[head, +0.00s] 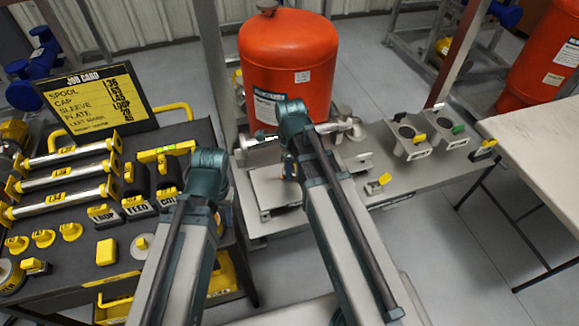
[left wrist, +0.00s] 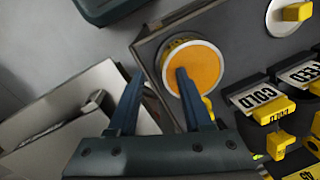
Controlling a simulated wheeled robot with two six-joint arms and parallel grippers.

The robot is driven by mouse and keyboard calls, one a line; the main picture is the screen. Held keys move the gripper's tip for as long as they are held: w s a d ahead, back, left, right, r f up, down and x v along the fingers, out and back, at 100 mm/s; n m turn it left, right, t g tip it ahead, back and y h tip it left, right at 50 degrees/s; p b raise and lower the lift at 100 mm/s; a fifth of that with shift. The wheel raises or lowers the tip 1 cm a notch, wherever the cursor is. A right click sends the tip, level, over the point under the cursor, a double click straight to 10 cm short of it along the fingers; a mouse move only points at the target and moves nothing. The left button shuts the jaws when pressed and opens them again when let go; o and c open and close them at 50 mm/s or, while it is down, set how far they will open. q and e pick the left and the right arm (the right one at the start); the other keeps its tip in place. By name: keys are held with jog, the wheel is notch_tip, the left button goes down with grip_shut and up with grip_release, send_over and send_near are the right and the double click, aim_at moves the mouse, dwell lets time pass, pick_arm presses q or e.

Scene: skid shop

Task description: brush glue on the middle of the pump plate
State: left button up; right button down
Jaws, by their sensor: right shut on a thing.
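A pale flat plate (head: 270,188), which looks like the pump plate, lies on the grey skid in front of the red tank, partly hidden by my right arm. My right gripper (head: 290,168) is over its right side, mostly hidden behind its own arm. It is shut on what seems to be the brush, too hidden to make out. A round pot (left wrist: 193,68) with a pale rim and orange inside stands at the dark bench's edge in the left wrist view. My left gripper (left wrist: 158,80) is open and empty above it, one finger overlapping it in the picture. The head view hides this gripper behind its arm.
The dark bench (head: 75,205) at left holds rods, labelled yellow-and-black parts and a job card (head: 95,95). The red tank (head: 288,60) stands behind the plate. Brackets (head: 412,138) sit on the skid's right end. A pale table (head: 535,150) is at right.

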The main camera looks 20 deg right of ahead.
aim_at(298, 193)
jog(key=shift+s, duration=1.65)
jog(key=shift+s+d, duration=0.1)
jog(key=shift+s, duration=1.55)
jog(key=shift+d, duration=0.1)
jog(key=shift+d, duration=0.75)
jog(key=shift+w, duration=0.1)
jog(key=shift+w, duration=0.1)
jog(key=shift+w+a, duration=0.1)
jog(key=shift+w, duration=1.5)
